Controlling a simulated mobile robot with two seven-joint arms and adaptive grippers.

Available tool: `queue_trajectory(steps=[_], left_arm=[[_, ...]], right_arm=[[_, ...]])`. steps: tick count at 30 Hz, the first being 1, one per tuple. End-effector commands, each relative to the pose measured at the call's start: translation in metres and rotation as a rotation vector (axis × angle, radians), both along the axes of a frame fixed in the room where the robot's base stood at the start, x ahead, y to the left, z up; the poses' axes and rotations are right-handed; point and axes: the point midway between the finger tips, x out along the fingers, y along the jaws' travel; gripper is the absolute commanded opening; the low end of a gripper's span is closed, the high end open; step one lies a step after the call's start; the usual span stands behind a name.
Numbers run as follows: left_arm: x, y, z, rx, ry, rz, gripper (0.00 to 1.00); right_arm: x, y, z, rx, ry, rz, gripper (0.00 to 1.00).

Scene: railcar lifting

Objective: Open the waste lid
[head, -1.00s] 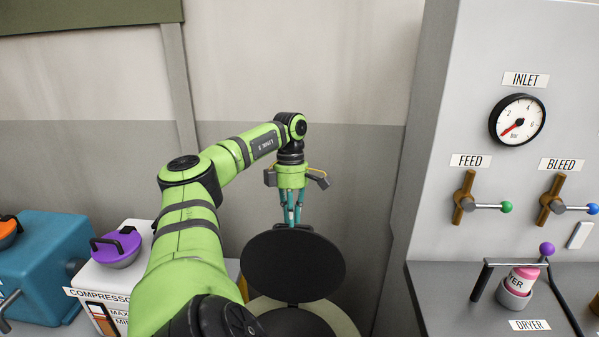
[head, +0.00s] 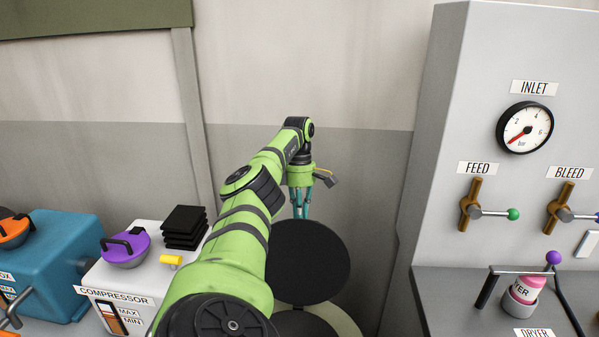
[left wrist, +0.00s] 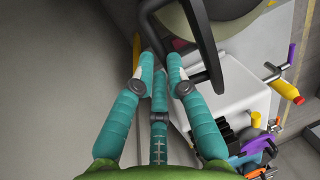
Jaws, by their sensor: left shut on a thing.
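The waste lid (head: 308,262) is a round black disc. It stands tilted up at the back of the round pale-rimmed bin (head: 350,322), whose dark mouth (head: 305,325) shows below it. My left gripper (head: 301,208) is behind the lid's upper edge, pointing down. In the left wrist view its teal fingers (left wrist: 160,72) are closed around a black handle (left wrist: 203,45), the lid's handle. The lid hides the fingertips and handle in the head view. My right gripper is in neither view.
On the left stand a white compressor (head: 150,262) with a purple cap (head: 126,247) and a black stack (head: 184,227), and a blue tank (head: 62,255). On the right are a grey panel (head: 460,100) and a dryer cup (head: 521,294). A wall is close behind my gripper.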

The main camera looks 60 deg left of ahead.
Motion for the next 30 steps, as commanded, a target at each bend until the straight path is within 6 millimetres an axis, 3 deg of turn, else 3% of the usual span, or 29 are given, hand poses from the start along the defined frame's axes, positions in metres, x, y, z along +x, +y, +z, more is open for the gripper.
queue_trajectory(steps=[1,12,13,15,18,22,26,30], left_arm=[[-0.0069,-0.0124,-0.0325,-0.029,0.083,-0.016,0.00],[-0.0063,-0.0124,-0.0330,-0.031,0.079,-0.021,0.00],[-0.0062,-0.0124,-0.0330,-0.032,0.080,-0.021,0.19],[-0.0061,-0.0125,-0.0330,-0.032,0.078,-0.022,0.44],[-0.0058,-0.0121,-0.0329,-0.030,0.077,-0.020,0.44],[-0.0051,-0.0110,-0.0320,-0.024,0.074,-0.019,0.55],[-0.0046,-0.0106,-0.0309,-0.021,0.073,-0.019,0.56],[-0.0044,-0.0106,-0.0298,-0.022,0.072,-0.019,0.44]], right_arm=[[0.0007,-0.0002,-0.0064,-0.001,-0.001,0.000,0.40],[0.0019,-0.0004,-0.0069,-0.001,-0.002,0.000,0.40],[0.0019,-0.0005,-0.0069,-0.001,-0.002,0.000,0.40],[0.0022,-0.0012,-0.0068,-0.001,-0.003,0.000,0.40],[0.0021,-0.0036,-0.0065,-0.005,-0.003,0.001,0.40],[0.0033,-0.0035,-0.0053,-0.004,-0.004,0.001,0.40],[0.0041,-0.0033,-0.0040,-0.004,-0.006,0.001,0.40],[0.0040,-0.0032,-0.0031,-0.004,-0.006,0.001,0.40]])
